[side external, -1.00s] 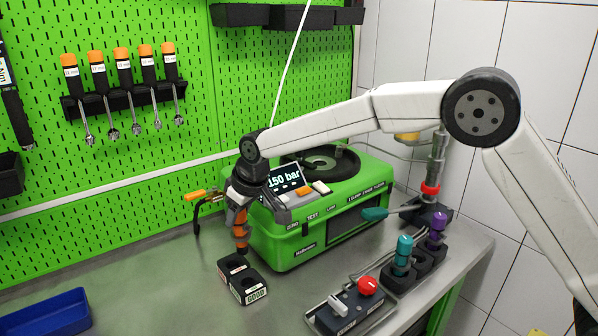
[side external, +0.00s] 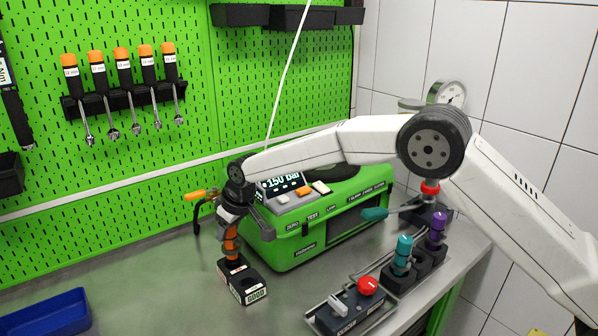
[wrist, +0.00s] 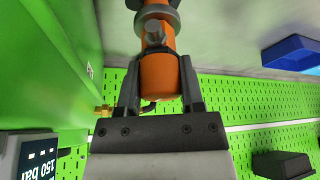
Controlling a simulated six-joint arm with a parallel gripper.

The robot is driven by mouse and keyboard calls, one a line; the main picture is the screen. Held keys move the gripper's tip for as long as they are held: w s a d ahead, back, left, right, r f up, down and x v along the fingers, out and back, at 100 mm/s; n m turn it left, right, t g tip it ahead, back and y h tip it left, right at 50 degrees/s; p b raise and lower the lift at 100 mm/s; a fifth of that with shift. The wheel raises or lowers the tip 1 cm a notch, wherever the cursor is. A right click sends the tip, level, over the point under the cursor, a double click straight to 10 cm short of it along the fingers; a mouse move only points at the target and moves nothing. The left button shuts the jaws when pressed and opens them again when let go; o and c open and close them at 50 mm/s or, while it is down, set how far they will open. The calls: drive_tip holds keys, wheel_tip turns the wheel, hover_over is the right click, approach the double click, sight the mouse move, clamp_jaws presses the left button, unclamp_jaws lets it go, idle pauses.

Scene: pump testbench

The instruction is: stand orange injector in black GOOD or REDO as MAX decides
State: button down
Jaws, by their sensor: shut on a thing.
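The orange injector (side external: 231,240) hangs roughly upright in my gripper (side external: 235,214), its lower end at the rear-left block of the black two-part holder (side external: 247,277). Whether the tip is inside that hole or just above it I cannot tell. The front-right block, labelled GOOD (side external: 255,296), has an open, empty hole. The rear block's label is too small to read. In the wrist view my gripper (wrist: 160,75) is shut around the injector's orange body (wrist: 158,74), one finger on each side. The tester display (side external: 284,183) reads 150 bar.
The green tester (side external: 310,235) stands close to the right of my gripper. A rack with teal (side external: 403,252) and purple (side external: 437,228) injectors and a red-knobbed control box (side external: 347,305) are at front right. A blue bin (side external: 45,315) lies at left; the bench between is clear.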

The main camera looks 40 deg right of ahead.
drive_tip(key=shift+f, duration=0.9)
drive_tip(key=shift+f, duration=0.35)
drive_tip(key=shift+c, duration=1.1)
unclamp_jaws()
drive_tip(key=shift+r, duration=0.4)
drive_tip(key=v, duration=1.1)
drive_tip(key=shift+s+r, duration=0.25)
drive_tip(key=shift+r, duration=0.1)
drive_tip(key=shift+d, duration=0.1)
drive_tip(key=shift+s, duration=0.1)
